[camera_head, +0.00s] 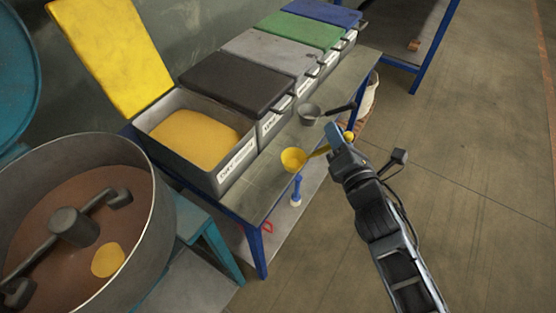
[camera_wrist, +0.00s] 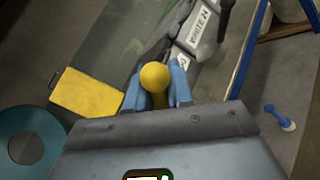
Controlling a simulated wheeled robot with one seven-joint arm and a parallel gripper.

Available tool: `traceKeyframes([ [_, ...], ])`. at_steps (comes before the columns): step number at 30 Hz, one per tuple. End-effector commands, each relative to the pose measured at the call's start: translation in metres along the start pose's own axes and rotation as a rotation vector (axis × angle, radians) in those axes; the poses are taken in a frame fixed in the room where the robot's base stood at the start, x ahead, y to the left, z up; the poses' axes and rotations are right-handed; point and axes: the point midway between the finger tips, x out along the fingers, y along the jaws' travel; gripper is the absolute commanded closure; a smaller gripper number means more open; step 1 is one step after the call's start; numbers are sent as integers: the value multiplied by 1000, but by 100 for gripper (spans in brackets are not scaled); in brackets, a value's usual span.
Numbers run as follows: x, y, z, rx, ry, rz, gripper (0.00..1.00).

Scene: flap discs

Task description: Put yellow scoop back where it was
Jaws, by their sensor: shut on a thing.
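The yellow scoop (camera_head: 293,159) shows in the head view with its cup over or at the front edge of the bench (camera_head: 268,187), in front of the open bin of yellow powder (camera_head: 195,138). Its handle runs right into my gripper (camera_head: 334,142). My gripper is shut on that handle. I cannot tell whether the scoop touches the bench.
A grey scoop (camera_head: 308,113) with a dark handle lies on the bench behind the yellow one. Bins with black (camera_head: 237,80), grey, green and blue lids line the bench. A mixing drum (camera_head: 75,160) with brown material and a yellow patch stands at left. Floor at right is clear.

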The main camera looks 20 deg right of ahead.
Motion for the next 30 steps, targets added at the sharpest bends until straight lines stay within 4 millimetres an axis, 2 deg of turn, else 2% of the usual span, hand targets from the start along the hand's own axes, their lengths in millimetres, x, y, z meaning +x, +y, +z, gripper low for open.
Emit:
traceKeyframes([
  [9, 19, -31, 57, 8, -83, -81, 100],
  [15, 24, -40, 76, 15, -105, -111, 100],
  [20, 31, -41, 60, 17, -107, -117, 100],
  [30, 58, -25, -14, 16, -105, -113, 100],
])
